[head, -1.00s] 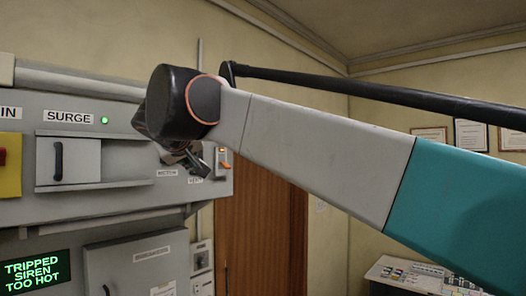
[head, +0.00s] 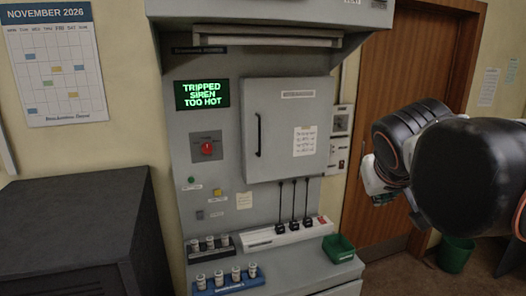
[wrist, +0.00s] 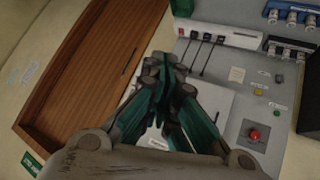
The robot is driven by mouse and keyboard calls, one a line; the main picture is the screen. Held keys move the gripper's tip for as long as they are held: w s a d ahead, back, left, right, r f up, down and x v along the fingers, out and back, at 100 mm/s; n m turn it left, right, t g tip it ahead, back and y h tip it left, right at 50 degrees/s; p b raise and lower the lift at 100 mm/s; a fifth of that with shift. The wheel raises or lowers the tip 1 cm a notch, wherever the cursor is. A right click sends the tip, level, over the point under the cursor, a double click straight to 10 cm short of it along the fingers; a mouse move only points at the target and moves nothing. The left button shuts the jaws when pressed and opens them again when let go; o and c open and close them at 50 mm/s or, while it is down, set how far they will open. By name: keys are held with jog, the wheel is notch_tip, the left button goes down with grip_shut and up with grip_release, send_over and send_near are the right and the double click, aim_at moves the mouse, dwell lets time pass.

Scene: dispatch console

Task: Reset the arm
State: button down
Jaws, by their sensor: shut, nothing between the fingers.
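My arm shows at the right of the head view, its black joints in front of the wooden door. My gripper (head: 378,190) is partly hidden behind a black joint there, to the right of the grey console (head: 285,58) and apart from it. In the wrist view my gripper (wrist: 166,62) has its green and dark fingers drawn together, with nothing between them. The console's white cabinet door and switches lie beyond the fingertips. The console's screen (head: 202,95) reads "TRIPPED SIREN TOO HOT" in green.
A dark cabinet (head: 75,235) stands left. A green bin (head: 455,254) stands by the wooden door (head: 400,75).

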jog(key=s+a+f+y+b, duration=0.1)
jog(key=s+f+b, duration=0.3)
jog(key=f, duration=0.6)
jog(key=s+a+f+g+y+b, duration=0.1)
jog(key=s+f+b, duration=0.2)
jog(key=f, duration=0.8)
jog(key=s+a+f+y+b, duration=0.1)
jog(key=s+f+b, duration=0.3)
jog(key=f, duration=0.7)
jog(key=shift+s+a+g+b, duration=0.3)
jog(key=shift+s+a+g, duration=0.1)
jog(key=shift+s, duration=0.75)
